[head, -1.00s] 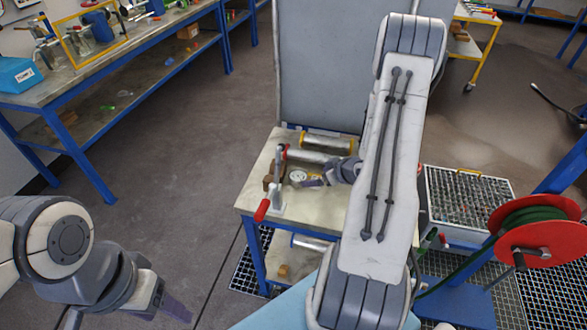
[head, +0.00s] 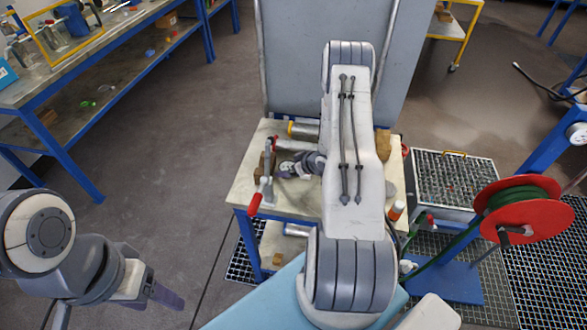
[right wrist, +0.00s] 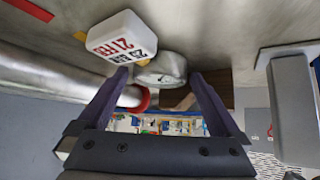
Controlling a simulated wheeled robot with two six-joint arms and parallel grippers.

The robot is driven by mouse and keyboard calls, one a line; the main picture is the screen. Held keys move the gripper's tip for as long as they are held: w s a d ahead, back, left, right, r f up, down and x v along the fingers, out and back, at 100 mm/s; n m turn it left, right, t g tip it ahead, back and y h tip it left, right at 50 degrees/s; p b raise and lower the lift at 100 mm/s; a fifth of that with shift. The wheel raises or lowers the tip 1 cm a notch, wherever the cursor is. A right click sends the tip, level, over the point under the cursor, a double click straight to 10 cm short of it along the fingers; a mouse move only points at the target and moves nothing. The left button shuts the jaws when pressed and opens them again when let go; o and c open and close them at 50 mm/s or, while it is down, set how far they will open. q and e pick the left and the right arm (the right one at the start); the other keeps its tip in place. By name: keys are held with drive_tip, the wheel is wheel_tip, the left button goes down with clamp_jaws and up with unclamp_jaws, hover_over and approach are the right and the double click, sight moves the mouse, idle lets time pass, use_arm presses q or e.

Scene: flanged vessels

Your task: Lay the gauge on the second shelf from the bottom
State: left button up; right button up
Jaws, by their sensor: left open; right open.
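The gauge, a small round pale disc (right wrist: 162,70), is just beyond and between the fingertips in the right wrist view. In the head view, my right gripper (head: 288,168) is low over the top of a blue-legged stand (head: 243,190), at the gauge, which it largely hides. The right gripper (right wrist: 158,85) is open, with no visible grip on the gauge. My left gripper (head: 165,296) is open and empty at the lower left, away from the stand. The stand has a lower shelf (head: 272,238), partly hidden by my arm; I cannot tell how many shelves there are.
A red hose reel (head: 515,215) is at right, a workbench (head: 110,38) at left. The left floor is clear.

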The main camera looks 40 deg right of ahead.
drive_tip(key=shift+w, duration=0.1)
clamp_jaws()
